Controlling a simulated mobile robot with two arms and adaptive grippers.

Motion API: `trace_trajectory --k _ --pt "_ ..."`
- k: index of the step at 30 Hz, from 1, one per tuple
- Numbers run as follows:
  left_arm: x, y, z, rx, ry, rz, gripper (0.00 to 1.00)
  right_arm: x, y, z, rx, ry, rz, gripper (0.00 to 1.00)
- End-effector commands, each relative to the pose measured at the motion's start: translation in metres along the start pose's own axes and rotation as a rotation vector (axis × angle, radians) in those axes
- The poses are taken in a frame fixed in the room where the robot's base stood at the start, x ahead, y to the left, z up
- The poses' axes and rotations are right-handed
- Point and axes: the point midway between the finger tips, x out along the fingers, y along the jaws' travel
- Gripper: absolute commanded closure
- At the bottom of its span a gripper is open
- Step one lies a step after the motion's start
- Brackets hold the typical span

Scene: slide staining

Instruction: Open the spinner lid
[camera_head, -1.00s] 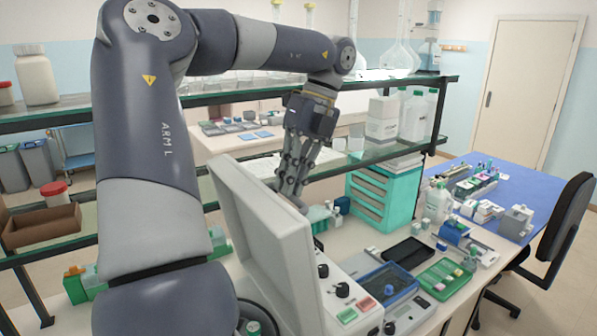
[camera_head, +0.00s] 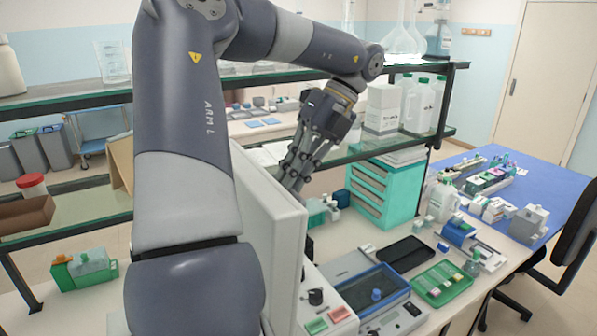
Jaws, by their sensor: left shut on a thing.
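The spinner lid (camera_head: 278,235) is a pale, thick panel standing raised at a steep angle, seen partly edge-on. My left arm hides its left side. My left gripper (camera_head: 293,178) is at the lid's far upper edge and is shut on it. The exact contact of the fingertips is partly hidden behind the lid. The spinner body (camera_head: 327,303) is a light housing with a dark knob, a green button and a red button on its front panel. The bowl under the lid is hidden by the lid and my arm. My right gripper is not in view.
A blue tray device (camera_head: 372,291), a green slide tray (camera_head: 442,284) and a black flat plate (camera_head: 404,253) lie to the right. A teal drawer cabinet (camera_head: 384,197) stands behind. A glass shelf (camera_head: 372,150) runs close behind my left gripper.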

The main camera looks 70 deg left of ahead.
Motion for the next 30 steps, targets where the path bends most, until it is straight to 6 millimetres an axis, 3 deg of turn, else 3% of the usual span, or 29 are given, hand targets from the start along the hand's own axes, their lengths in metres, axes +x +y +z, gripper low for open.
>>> trace_trajectory --k 1,3,4,6,19,30 --pt "0.025 -0.013 -0.007 0.022 0.04 0.023 1.0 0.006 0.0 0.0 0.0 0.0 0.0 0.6" --pt "0.025 -0.013 -0.007 0.022 0.04 0.023 1.0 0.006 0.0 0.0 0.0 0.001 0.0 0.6" --pt "0.025 -0.014 -0.007 0.022 0.04 0.023 0.85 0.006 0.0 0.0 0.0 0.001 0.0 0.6" --pt "0.025 -0.013 -0.007 0.022 0.04 0.023 0.69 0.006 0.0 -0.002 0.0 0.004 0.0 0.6" --pt "0.012 -0.01 -0.005 0.022 0.031 0.016 0.69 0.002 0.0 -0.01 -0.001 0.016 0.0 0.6" --pt "-0.034 -0.012 -0.001 0.019 0.035 0.02 0.69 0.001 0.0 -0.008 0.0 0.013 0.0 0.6"
